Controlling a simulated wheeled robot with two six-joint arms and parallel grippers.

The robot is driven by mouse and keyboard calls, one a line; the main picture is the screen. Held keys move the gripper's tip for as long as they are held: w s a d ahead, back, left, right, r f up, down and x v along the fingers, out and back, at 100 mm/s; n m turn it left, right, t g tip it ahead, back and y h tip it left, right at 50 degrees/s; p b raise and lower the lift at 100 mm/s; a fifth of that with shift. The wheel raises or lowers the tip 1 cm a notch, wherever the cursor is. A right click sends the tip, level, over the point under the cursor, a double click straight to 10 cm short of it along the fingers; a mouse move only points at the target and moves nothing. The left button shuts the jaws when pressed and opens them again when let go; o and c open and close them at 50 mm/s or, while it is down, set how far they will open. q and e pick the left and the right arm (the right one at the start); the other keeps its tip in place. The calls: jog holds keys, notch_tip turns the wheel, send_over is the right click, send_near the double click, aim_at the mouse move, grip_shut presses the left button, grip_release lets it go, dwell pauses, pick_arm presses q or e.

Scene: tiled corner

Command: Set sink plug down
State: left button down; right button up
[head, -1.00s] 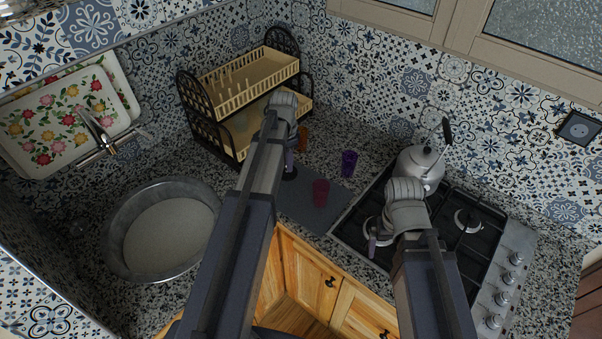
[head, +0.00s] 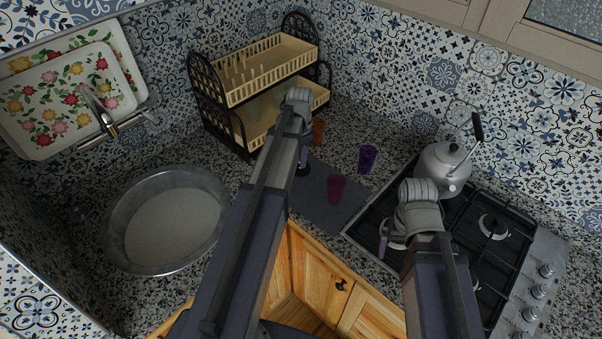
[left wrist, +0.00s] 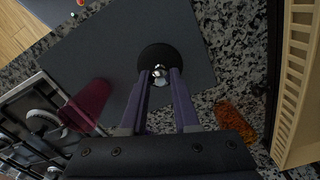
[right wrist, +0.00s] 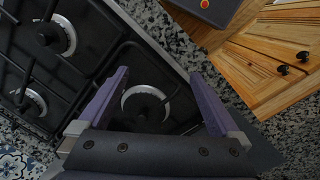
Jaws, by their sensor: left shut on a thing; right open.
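The sink plug (left wrist: 158,62) is a black disc with a small metal knob on top. In the left wrist view it is at the tips of my left gripper (left wrist: 160,80), which is shut on the knob. The plug is over the dark grey mat (left wrist: 205,50); I cannot tell whether it touches it. In the head view the plug (head: 303,170) shows just below my left gripper (head: 302,155), over the mat (head: 318,196). My right gripper (right wrist: 160,95) is open and empty above the stove; in the head view it (head: 390,240) is at the stove's left side.
A dark red cup (head: 336,188) stands on the mat, a purple cup (head: 367,158) beyond it, and an orange cup (head: 318,130) near the dish rack (head: 250,110). The round sink (head: 115,215) is at left. A kettle (head: 443,165) stands on the stove (head: 500,270).

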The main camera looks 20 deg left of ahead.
aim_at(300, 172)
pick_arm(q)
jog(key=shift+f+b, duration=1.9)
jog(key=shift+f, duration=0.15)
pick_arm(e)
jog(key=shift+f, duration=2.1)
pick_arm(q)
jog(key=shift+r, duration=0.15)
pick_arm(e)
jog(key=shift+r, duration=0.15)
pick_arm(q)
jog(key=c, duration=0.6)
grip_release()
jog(key=shift+c, duration=0.2)
